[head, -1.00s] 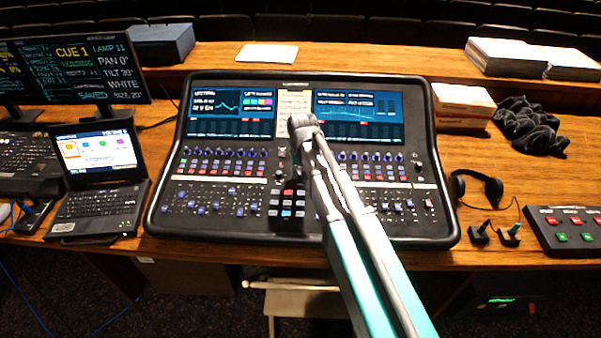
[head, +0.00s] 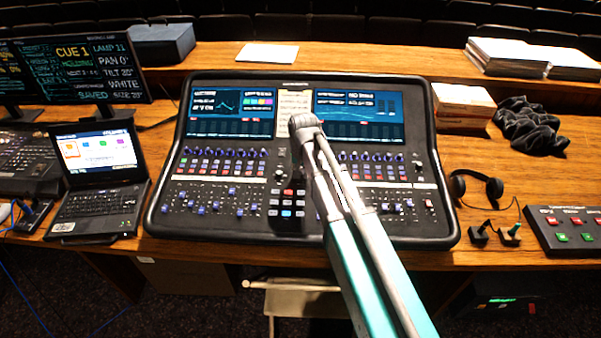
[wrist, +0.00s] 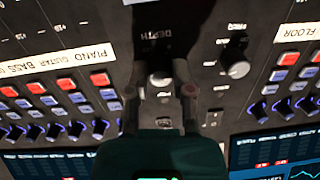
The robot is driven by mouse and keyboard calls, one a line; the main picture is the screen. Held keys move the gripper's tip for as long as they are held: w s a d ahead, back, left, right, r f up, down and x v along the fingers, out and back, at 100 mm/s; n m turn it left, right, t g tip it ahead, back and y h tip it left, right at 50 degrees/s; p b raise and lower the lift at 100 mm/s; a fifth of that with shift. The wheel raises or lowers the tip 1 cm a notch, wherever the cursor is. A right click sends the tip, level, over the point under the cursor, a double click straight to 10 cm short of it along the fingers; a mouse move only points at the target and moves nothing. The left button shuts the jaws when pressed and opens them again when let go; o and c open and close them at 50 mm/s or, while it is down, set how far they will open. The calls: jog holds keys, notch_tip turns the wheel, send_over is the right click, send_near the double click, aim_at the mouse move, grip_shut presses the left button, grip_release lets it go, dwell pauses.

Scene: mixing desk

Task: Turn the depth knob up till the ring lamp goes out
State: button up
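The depth knob (wrist: 160,79), with a pale cap, shows in the wrist view below the white DEPTH label (wrist: 158,35). My gripper (wrist: 161,72) is at the knob, with one dark finger on each side of it. Whether the fingers touch the knob is too dark to tell. In the head view my arm reaches over the mixing desk (head: 165,222), and hides the knob and my fingertips. I cannot make out a ring lamp around the knob in either view.
Another pale-capped knob (wrist: 238,69) stands to the right in the wrist view. Rows of buttons and blue knobs lie on both sides. In the head view, a laptop (head: 100,205) stands left of the desk, headphones (head: 476,187) and a button box (head: 570,228) right.

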jog(key=o, duration=0.4)
jog(key=shift+n, duration=0.4)
jog(key=n, duration=0.6)
jog(key=shift+h, duration=0.3)
jog(key=n, duration=0.4)
jog(key=shift+n, duration=0.4)
jog(key=shift+r+p, duration=0.3)
notch_tip(320, 180, up, 14)
jog(key=p, duration=1.4)
jog(key=shift+s+d+f+m+g+b, duration=0.1)
jog(key=shift+s+d+f+m+b, duration=0.9)
jog(key=shift+s+d+m, duration=1.5)
jog(key=shift+s+d+f+m+g+b, duration=0.1)
jog(key=shift+s+d+f+m+b, duration=1)
jog(key=shift+s+d, duration=2.6)
jog(key=shift+s+d+f+m+g+b, duration=0.1)
jog(key=shift+s+d+f+m+b, duration=1.3)
jog(key=shift+d, duration=2.95)
